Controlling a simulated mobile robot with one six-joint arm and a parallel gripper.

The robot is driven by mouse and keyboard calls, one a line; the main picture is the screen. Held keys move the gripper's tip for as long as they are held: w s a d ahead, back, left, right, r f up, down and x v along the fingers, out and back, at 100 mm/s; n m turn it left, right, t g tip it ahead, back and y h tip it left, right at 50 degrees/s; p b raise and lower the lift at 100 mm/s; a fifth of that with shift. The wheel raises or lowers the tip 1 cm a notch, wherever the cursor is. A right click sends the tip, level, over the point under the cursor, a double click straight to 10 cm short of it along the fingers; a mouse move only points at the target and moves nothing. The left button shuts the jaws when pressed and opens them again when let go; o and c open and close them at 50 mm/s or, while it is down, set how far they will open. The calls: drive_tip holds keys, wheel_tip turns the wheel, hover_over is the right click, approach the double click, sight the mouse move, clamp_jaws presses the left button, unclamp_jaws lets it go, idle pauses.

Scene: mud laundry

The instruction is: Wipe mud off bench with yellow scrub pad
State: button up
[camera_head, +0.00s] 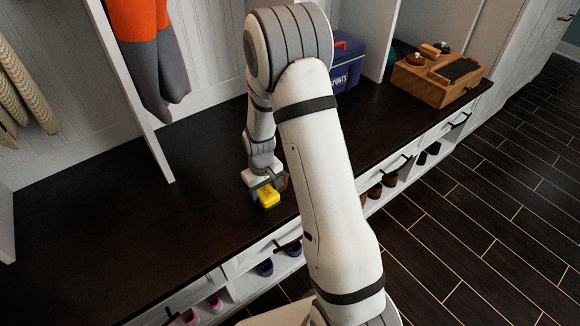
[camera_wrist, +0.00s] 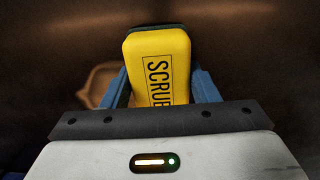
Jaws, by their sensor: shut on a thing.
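The yellow scrub pad (camera_head: 268,198) is held by my gripper (camera_head: 264,188) low over the dark bench top (camera_head: 120,205), close to its front edge. I cannot tell whether the pad touches the bench. In the wrist view, the pad (camera_wrist: 160,62) with the letters "SCRUB" sits between the two blue fingers of my gripper (camera_wrist: 162,92). A light brown patch, likely mud (camera_wrist: 97,82), shows on the bench left of the pad and is partly hidden by a finger. In the head view, a small brown bit shows just right of the gripper.
A navy box with a red handle (camera_head: 346,62) stands at the back of the bench, partly behind my arm. A wooden organizer (camera_head: 436,80) is at the far right end. Orange and grey clothing (camera_head: 150,55) hangs at the back left. The bench's left part is clear.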

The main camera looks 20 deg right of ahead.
drive_tip(key=shift+s+d+r, duration=0.1)
drive_tip(key=shift+s, duration=0.25)
drive_tip(key=shift+r+p, duration=2.65)
drive_tip(key=shift+r, duration=1.3)
drive_tip(key=shift+d+f, duration=0.1)
